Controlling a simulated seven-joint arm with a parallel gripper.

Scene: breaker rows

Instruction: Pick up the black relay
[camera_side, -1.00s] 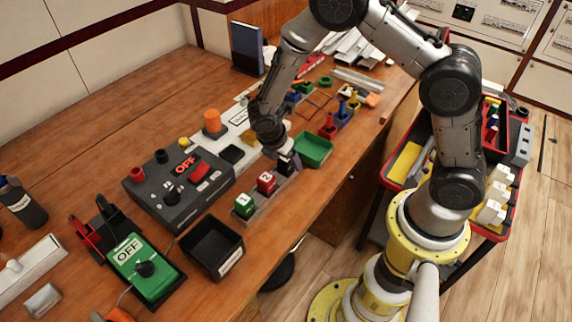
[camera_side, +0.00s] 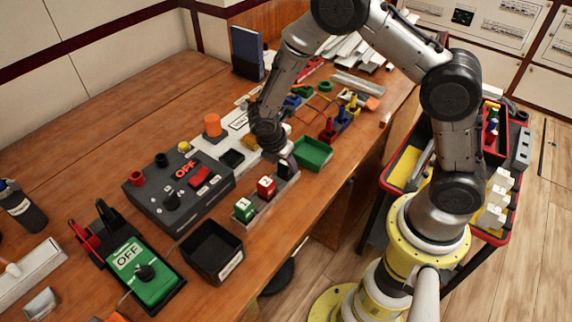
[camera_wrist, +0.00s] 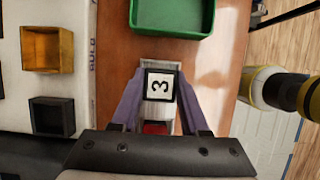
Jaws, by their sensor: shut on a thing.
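The black relay (camera_wrist: 149,85) carries a white label with a 3. In the wrist view it sits between my two fingers, with a finger on each side. My gripper (camera_wrist: 160,98) is shut on it. In the side view the relay (camera_side: 286,169) is at the far end of a grey rail (camera_side: 262,207), mostly under my gripper (camera_side: 281,159). I cannot tell whether it is raised from the rail. A red relay (camera_side: 266,187) marked 2 and a green relay (camera_side: 245,208) marked 1 stand in the same row.
A green tray (camera_side: 314,153) lies just beyond the rail. An empty black bin (camera_side: 212,251) stands on the near side. The grey switch box (camera_side: 178,190) with an OFF sign is left of the row. Small yellow (camera_wrist: 47,49) and black (camera_wrist: 51,116) open boxes lie beside it.

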